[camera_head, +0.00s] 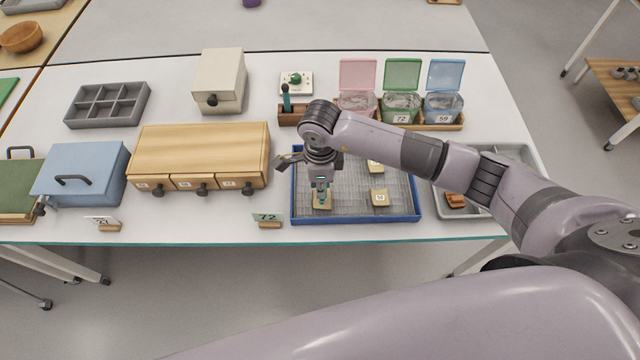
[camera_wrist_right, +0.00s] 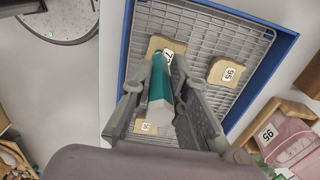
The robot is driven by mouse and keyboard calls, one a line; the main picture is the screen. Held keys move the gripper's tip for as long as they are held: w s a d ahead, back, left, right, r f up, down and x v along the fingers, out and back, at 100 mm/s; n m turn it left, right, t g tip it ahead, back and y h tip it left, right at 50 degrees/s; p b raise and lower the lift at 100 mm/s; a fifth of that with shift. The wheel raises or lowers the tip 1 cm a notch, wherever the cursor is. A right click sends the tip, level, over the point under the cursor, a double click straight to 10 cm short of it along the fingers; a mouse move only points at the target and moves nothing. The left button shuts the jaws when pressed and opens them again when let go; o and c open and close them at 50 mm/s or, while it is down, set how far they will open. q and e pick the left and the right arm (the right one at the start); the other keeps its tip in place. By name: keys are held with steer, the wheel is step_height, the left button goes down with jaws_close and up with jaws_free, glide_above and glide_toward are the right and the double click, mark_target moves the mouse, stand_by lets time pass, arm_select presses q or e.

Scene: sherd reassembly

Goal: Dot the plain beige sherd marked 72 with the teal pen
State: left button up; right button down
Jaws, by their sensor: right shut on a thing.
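My right gripper (camera_head: 322,190) is shut on the teal pen (camera_wrist_right: 160,84), low over the left part of the blue-rimmed wire tray (camera_head: 357,220). In the right wrist view the gripper (camera_wrist_right: 162,88) has the pen between its fingers, its far end over a plain beige sherd (camera_wrist_right: 158,42). That sherd's label is partly covered by the pen and seems to read 72. My left gripper is not in view.
A wooden rack (camera_head: 291,117) holds a dark teal upright item. Lidded bins (camera_head: 400,105), a wooden drawer unit (camera_head: 200,150) and a 72 card (camera_head: 267,218) stand around.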

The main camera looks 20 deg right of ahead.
steer(key=shift+r+p, duration=1.85)
steer(key=shift+r, duration=1.5)
